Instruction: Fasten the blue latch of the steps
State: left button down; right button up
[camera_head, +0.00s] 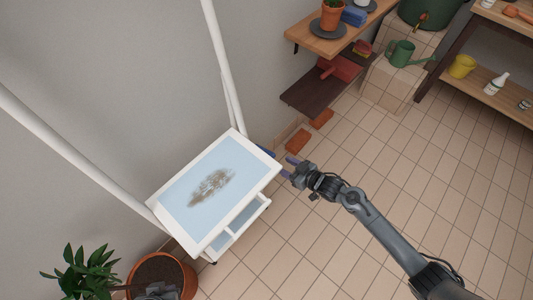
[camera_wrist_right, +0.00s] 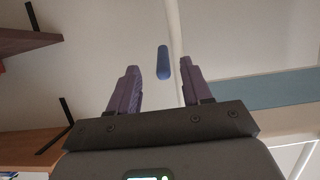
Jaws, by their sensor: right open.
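The white steps (camera_head: 236,137) stand against the grey wall, with a pale blue top panel that bears a dark smudge. The blue latch (camera_head: 266,151) shows as a small bar at the right corner of the top, partly hidden. In the right wrist view the latch (camera_wrist_right: 163,62) is upright between and beyond the fingertips, in front of a white post. My right gripper (camera_head: 288,166) is open and empty, just right of the latch, apparently not touching it. A dark grey part at the bottom edge, over the plant pot, looks like my left gripper (camera_head: 156,290); its fingers cannot be made out.
A terracotta pot (camera_head: 181,275) with a leafy plant (camera_head: 82,270) stands at lower left. Wooden shelves (camera_head: 330,44) hang on the wall at upper right. Loose bricks (camera_head: 298,141) lie behind the gripper. The tiled floor at right is clear.

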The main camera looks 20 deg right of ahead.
aim_at(267, 151)
jog(key=w+a+b, duration=0.1)
jog(key=w, duration=0.1)
jog(key=w+a, duration=0.1)
jog(key=w, duration=0.2)
jog(key=w+a+b, duration=0.1)
jog(key=w+a, duration=0.1)
jog(key=shift+w+b, duration=0.25)
jog(key=shift+b, duration=0.05)
jog(key=shift+w+a+f+b, duration=0.3)
jog(key=shift+w+b, duration=0.1)
jog(key=shift+w, duration=0.15)
grip_shut()
